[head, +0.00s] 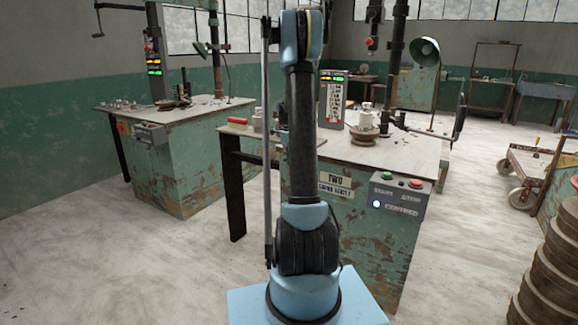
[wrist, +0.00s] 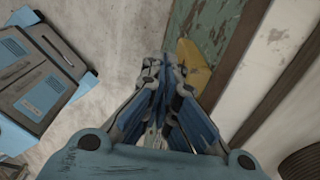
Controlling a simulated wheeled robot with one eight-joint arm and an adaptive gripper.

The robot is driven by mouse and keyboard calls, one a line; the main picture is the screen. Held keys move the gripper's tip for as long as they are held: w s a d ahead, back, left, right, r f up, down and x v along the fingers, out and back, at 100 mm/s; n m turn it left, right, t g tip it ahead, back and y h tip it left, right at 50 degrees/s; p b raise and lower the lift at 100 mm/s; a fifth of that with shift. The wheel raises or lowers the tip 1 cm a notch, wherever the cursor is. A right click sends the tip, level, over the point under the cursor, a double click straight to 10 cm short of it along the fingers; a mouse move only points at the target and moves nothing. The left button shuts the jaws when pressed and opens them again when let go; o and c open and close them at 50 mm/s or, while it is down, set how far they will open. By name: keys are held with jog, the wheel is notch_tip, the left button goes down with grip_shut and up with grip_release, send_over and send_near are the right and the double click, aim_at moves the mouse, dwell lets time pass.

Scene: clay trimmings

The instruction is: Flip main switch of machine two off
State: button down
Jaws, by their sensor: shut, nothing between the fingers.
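Machine two (head: 345,230) is the worn green cabinet with a plate reading TWO (head: 335,181), in the middle of the head view. Its control box (head: 400,194) has a green button, a red button and a white light marked CENTRED. My arm stands in front of part of the machine, and I cannot make out my gripper in the head view. In the wrist view my gripper (wrist: 160,78) is shut and empty. A yellow part (wrist: 193,62) on a green surface shows just beyond its fingertips, partly hidden by them. I cannot tell a switch lever or its position there.
Another green machine (head: 185,165) stands at the left, with a yellow and red switch (head: 123,128) on its side. A cart (head: 530,170) and stacked round discs (head: 545,270) are at the right. The pale floor (head: 120,260) is clear at front left.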

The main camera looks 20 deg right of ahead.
jog(key=shift+r, duration=0.1)
jog(key=w+a+r, duration=0.6)
jog(key=w, duration=0.1)
jog(key=shift+a, duration=0.4)
dwell(0.3)
